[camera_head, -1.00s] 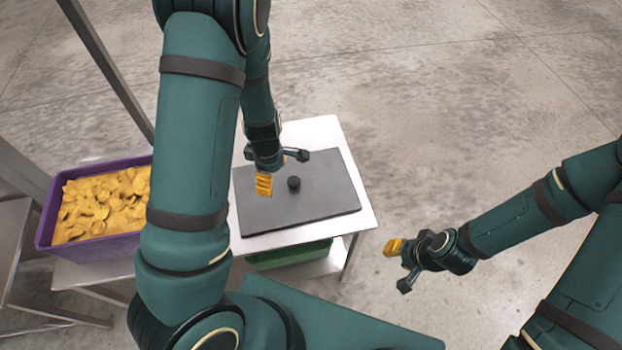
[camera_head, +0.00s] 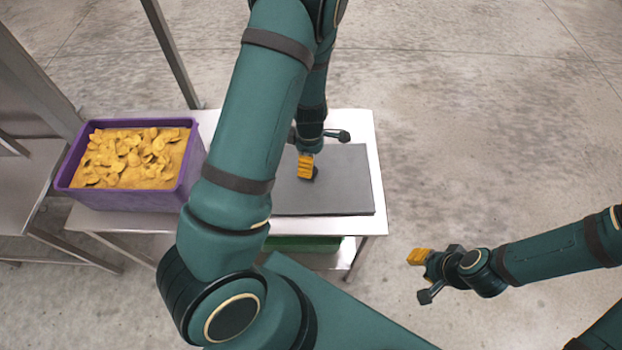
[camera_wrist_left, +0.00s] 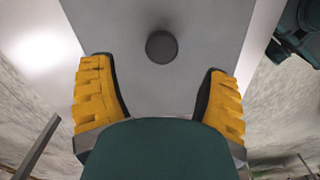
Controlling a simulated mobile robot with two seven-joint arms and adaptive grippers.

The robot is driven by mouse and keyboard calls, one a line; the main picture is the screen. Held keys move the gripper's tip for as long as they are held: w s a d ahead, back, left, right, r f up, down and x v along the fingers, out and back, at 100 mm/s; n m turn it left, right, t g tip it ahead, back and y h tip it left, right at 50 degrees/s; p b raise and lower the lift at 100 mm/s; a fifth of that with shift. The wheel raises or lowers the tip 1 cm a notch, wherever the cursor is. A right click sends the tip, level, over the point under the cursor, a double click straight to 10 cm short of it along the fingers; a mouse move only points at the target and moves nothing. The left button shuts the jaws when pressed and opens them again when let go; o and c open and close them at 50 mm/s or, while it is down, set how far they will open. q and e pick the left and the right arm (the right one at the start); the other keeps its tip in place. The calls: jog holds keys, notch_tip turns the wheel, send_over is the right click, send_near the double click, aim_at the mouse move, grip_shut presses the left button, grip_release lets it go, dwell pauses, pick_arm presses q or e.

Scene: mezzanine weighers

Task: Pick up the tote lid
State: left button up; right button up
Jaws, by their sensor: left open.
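The tote lid (camera_head: 345,185) is a flat dark grey plate lying on the white table, with a round black knob. In the head view the knob (camera_head: 315,174) is partly hidden behind my left gripper (camera_head: 306,167). In the left wrist view the lid (camera_wrist_left: 160,90) spreads under the fingers, and the knob (camera_wrist_left: 161,47) shows just beyond the open fingertips, roughly centred between them. My left gripper is open and empty, over the lid. My right gripper (camera_head: 420,272) is off to the right over the floor; its jaw opening is not clear from this angle.
A purple tote (camera_head: 125,205) full of yellow chips stands at the left end of the white table (camera_head: 380,150). A green container (camera_head: 305,243) is on the shelf below. Metal posts (camera_head: 172,55) rise at the back left. The floor to the right is clear.

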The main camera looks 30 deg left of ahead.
pick_arm(q)
notch_tip(320, 180, down, 6)
jog(key=shift+s+f+b, duration=0.1)
jog(key=shift+f+b, duration=0.15)
jog(key=shift+b, duration=0.7)
jog(key=shift+r, duration=0.1)
grip_shut()
